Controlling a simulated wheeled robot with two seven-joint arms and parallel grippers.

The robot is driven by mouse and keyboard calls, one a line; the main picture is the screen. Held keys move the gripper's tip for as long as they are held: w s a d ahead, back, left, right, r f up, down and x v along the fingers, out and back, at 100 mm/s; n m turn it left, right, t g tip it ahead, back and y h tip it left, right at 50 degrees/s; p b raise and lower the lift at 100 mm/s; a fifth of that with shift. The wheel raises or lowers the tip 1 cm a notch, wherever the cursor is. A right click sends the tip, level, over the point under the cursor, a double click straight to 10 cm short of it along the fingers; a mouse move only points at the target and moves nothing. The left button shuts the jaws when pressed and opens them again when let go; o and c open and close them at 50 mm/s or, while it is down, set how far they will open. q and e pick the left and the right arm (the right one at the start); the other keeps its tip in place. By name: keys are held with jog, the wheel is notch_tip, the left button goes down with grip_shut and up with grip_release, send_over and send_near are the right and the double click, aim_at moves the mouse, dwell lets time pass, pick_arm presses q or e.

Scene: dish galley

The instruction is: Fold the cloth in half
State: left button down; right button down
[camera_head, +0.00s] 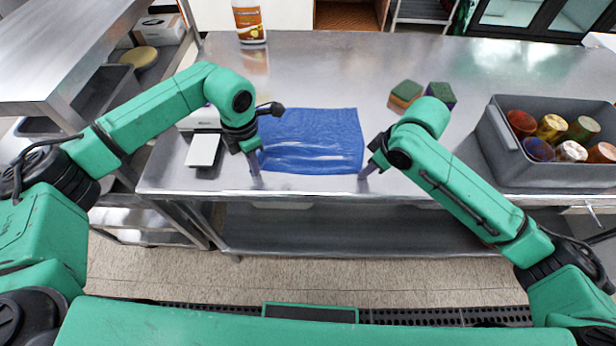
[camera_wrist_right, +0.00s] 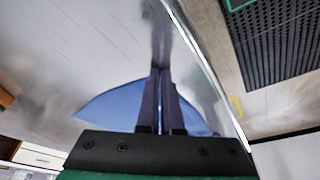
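The blue cloth (camera_head: 312,135) lies spread out on the steel table, with pale shiny streaks near its front edge. My left gripper (camera_head: 256,182) points down at the cloth's front left corner; its fingers look together there. My right gripper (camera_head: 364,176) is at the front right corner. The pinched bits of cloth are hidden by the fingers.
A grey bin (camera_head: 545,175) with several coloured cups stands at the right. Two sponges (camera_head: 405,94) (camera_head: 441,95) lie right of the cloth's back. A bottle (camera_head: 249,22) stands at the back. A white device (camera_head: 203,150) is left of my left gripper.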

pick_arm(q)
jog(key=shift+a, duration=0.1)
pick_arm(e)
jog(key=shift+r, duration=0.1)
